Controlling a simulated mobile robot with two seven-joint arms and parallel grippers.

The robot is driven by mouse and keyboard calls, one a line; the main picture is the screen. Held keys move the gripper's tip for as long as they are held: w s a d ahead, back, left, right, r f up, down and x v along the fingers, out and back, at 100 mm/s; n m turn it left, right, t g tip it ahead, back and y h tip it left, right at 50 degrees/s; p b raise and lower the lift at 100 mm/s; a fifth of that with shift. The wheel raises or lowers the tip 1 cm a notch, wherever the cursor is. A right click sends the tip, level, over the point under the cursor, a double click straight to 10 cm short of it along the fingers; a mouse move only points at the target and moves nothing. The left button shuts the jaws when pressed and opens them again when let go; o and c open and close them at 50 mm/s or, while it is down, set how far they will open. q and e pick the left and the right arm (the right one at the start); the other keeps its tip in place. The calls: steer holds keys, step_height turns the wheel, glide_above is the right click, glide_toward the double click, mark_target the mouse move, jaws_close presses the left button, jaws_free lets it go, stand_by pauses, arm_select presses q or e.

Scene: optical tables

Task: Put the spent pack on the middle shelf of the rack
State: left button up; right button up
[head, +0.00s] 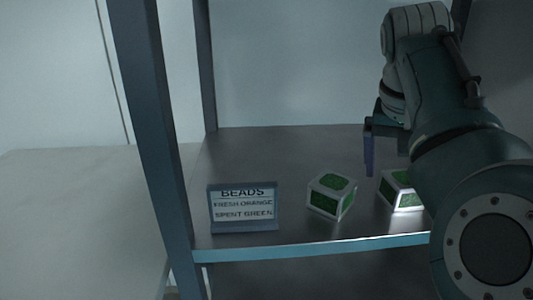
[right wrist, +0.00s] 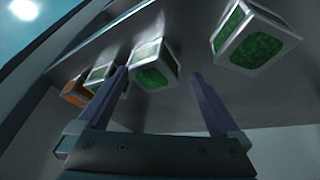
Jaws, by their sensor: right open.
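Spent packs are white-edged cubes with green sides, as the sign says. In the head view one green pack (head: 332,196) sits on the rack shelf (head: 290,150), and another green pack (head: 403,190) sits to its right, partly hidden by my arm. My right gripper (head: 372,152) is above the shelf, behind and between them in the picture. The right wrist view shows several packs: green ones (right wrist: 152,66) (right wrist: 252,40) (right wrist: 98,76) and one orange pack (right wrist: 74,92). My right gripper (right wrist: 160,76) is open and empty, with one green pack seen beyond its fingertips. My left gripper is out of view.
A sign (head: 243,208) reading "BEADS, FRESH ORANGE, SPENT GREEN" stands at the shelf's front left. A rack post (head: 152,110) rises at the left front. A pale table (head: 80,220) lies left of the rack. The shelf behind the sign is clear.

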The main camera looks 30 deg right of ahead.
steer(key=s+a+n, duration=0.1)
steer(key=s+a+f+n+t, duration=0.1)
steer(key=n, duration=0.1)
steer(key=s+a+f+n+t+h, duration=0.1)
steer(key=n, duration=0.1)
steer(key=shift+a+f, duration=0.1)
steer(key=shift+a, duration=0.1)
steer(key=s+a+f+n+y, duration=0.2)
steer(key=s+a+n, duration=0.2)
steer(key=a, duration=0.5)
steer(key=s+a+f+n+y, duration=0.2)
steer(key=s+a+n, duration=0.3)
steer(key=a, duration=0.5)
steer(key=shift+s+t+y, duration=0.3)
steer(key=shift+s+y, duration=0.5)
steer(key=shift+s, duration=0.4)
steer(key=shift+d+f, duration=0.1)
